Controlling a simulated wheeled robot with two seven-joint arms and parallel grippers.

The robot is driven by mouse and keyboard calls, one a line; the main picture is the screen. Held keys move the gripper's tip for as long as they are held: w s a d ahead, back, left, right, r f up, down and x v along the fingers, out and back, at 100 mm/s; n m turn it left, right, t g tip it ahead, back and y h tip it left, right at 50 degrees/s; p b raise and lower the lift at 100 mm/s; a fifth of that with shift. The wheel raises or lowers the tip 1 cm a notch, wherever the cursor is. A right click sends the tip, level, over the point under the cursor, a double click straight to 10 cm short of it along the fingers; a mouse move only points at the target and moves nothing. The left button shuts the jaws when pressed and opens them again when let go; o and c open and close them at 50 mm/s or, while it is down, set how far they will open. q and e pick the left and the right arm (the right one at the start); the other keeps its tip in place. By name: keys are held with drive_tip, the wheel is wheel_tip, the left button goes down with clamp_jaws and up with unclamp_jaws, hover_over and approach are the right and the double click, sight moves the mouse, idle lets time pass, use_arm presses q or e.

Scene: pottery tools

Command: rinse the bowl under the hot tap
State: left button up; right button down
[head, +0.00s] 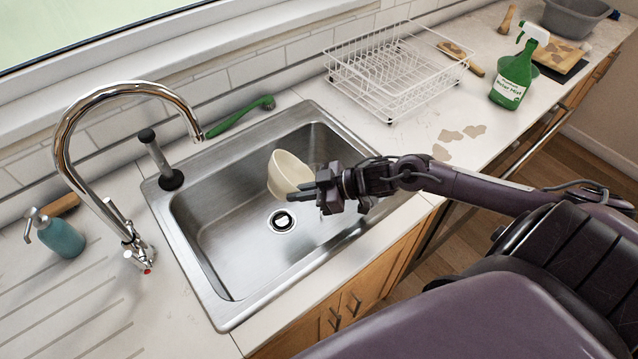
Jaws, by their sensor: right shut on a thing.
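A cream bowl (287,173) is held tilted over the right part of the steel sink (215,247). My right gripper (312,190) is shut on the bowl at its right side, and its fingers partly hide the bowl. The chrome tap (108,98) arches from the left, with its spout end above the sink's left back edge, apart from the bowl. A small red mark (148,270) shows at the tap's base lever. I see no water running from the spout. My left gripper is not in view.
A black-based plunger-like tool (170,178) stands on the sink's back left rim. A green brush (240,117) lies behind the sink. A teal soap bottle (60,236) stands left. A white dish rack (397,75) and green spray bottle (511,79) stand right.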

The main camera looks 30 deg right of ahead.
sight(286, 178)
drive_tip(key=shift+w+r, duration=0.15)
drive_tip(key=shift+r, duration=0.25)
drive_tip(key=shift+w+d+r, duration=0.1)
drive_tip(key=shift+w+r, duration=0.05)
drive_tip(key=shift+r, duration=0.05)
drive_tip(key=shift+w+d+r+y, duration=0.1)
drive_tip(key=shift+r+y, duration=0.2)
drive_tip(key=shift+y, duration=0.2)
drive_tip(key=shift+d+r+m+t+y, duration=0.3)
drive_tip(key=shift+d+r+t, duration=0.1)
drive_tip(key=shift+r+t, duration=0.15)
drive_tip(key=shift+s+d+r, duration=0.1)
drive_tip(key=shift+s+r, duration=0.15)
drive_tip(key=shift+s, duration=0.05)
drive_tip(key=shift+s+d+r+y, duration=0.1)
drive_tip(key=shift+s+r+y, duration=0.05)
drive_tip(key=shift+r+y, duration=0.15)
drive_tip(key=shift+r, duration=0.1)
drive_tip(key=shift+d+m+t+y+b, duration=0.25)
drive_tip(key=shift+d+m+y+b, duration=0.05)
drive_tip(key=shift+b, duration=0.2)
